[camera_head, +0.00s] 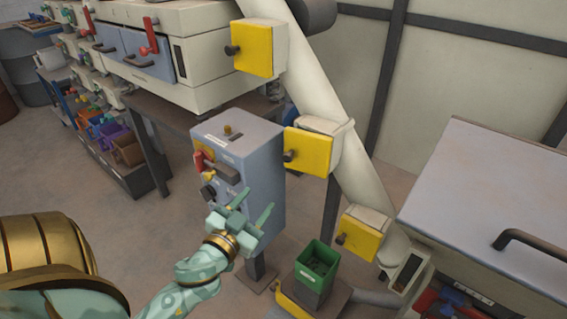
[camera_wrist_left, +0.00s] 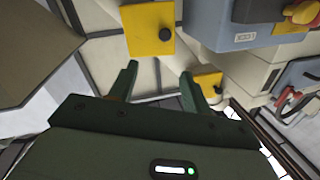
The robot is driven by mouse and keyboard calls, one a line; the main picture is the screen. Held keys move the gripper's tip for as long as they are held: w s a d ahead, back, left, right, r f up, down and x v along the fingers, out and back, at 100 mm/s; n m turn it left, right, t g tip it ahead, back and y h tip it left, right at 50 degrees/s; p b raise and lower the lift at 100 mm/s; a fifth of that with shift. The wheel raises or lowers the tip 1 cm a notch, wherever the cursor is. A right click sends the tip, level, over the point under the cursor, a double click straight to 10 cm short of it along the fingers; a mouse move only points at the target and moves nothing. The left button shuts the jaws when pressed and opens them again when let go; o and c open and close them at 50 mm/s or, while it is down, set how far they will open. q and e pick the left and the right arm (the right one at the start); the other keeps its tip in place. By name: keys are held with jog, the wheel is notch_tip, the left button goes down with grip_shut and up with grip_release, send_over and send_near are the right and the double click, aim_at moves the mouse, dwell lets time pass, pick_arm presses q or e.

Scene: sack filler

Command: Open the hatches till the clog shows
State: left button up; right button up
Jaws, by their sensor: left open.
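A pale slanting chute (camera_head: 322,85) carries three yellow hatches with dark knobs: the upper hatch (camera_head: 258,50), the middle hatch (camera_head: 312,153) and the lower hatch (camera_head: 358,242). All three look shut, so the inside of the chute is hidden. My left gripper (camera_head: 256,201) is open and empty, in front of the control box and to the lower left of the middle hatch. In the left wrist view, my left gripper (camera_wrist_left: 158,70) has its fingers spread; one yellow hatch (camera_wrist_left: 145,28) and part of another yellow panel (camera_wrist_left: 208,80) show beyond them. My right gripper is out of view.
A grey-blue control box (camera_head: 262,160) with knobs and a red switch stands behind my left gripper. A green bin (camera_head: 316,265) sits below the chute. A grey-lidded chest (camera_head: 500,185) fills the right side. A machine with red-handled blue doors (camera_head: 150,55) stands upper left.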

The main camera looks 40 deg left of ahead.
pick_arm(q)
jog(key=n, duration=0.1)
jog(key=b, duration=0.2)
send_near(286, 159)
jog(key=shift+y, duration=0.3)
jog(key=x, duration=0.8)
jog(key=shift+w+d, duration=0.15)
jog(key=shift+w, duration=0.05)
grip_shut()
